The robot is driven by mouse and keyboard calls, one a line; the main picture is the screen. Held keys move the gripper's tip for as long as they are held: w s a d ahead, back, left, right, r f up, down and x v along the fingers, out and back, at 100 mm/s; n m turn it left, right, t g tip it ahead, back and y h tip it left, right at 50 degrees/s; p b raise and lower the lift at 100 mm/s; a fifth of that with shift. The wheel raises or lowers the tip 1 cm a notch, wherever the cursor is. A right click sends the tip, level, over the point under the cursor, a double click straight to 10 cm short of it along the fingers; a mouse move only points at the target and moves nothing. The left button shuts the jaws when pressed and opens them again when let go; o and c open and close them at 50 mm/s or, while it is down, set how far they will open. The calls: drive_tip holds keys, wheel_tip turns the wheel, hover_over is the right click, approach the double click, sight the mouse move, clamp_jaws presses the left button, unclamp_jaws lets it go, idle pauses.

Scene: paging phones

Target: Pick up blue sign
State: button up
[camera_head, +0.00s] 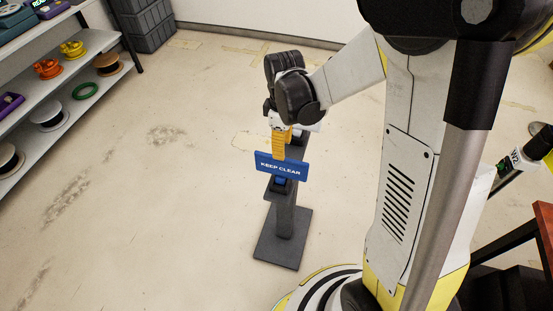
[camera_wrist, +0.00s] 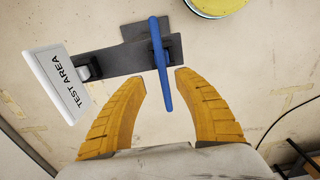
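The blue sign (camera_head: 283,168), a flat panel reading "KEEP CLEAR", stands upright in a small holder on a dark grey stand (camera_head: 286,220) in the head view. In the wrist view the blue sign (camera_wrist: 159,60) shows edge-on as a thin bar. My gripper (camera_head: 280,150) points down at the sign from above, its yellow fingers partly behind the panel. In the wrist view my gripper (camera_wrist: 160,78) is open. Its two fingertips are on either side of the sign's lower part, with a gap on each side.
A white sign (camera_wrist: 60,80) reading "TEST AREA" sits in another holder on the same stand, left of the blue sign in the wrist view. A shelf (camera_head: 74,82) with spools is at the left in the head view. Open floor (camera_head: 165,200) lies between.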

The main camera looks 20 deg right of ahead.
drive_tip(key=b, duration=0.2)
hover_over(281, 175)
drive_tip(key=w, duration=0.1)
drive_tip(key=f, duration=0.5)
drive_tip(key=shift+d, duration=0.2)
drive_tip(key=shift+s+a+f+b, duration=0.1)
drive_tip(key=shift+f+b, duration=0.55)
drive_tip(key=shift+f, duration=0.6)
drive_tip(key=shift+s+f+b, duration=0.1)
drive_tip(key=shift+f+b, duration=0.55)
drive_tip(key=shift+f, duration=0.55)
drive_tip(key=shift+f+b, duration=0.25)
drive_tip(key=shift+b, duration=0.05)
clamp_jaws()
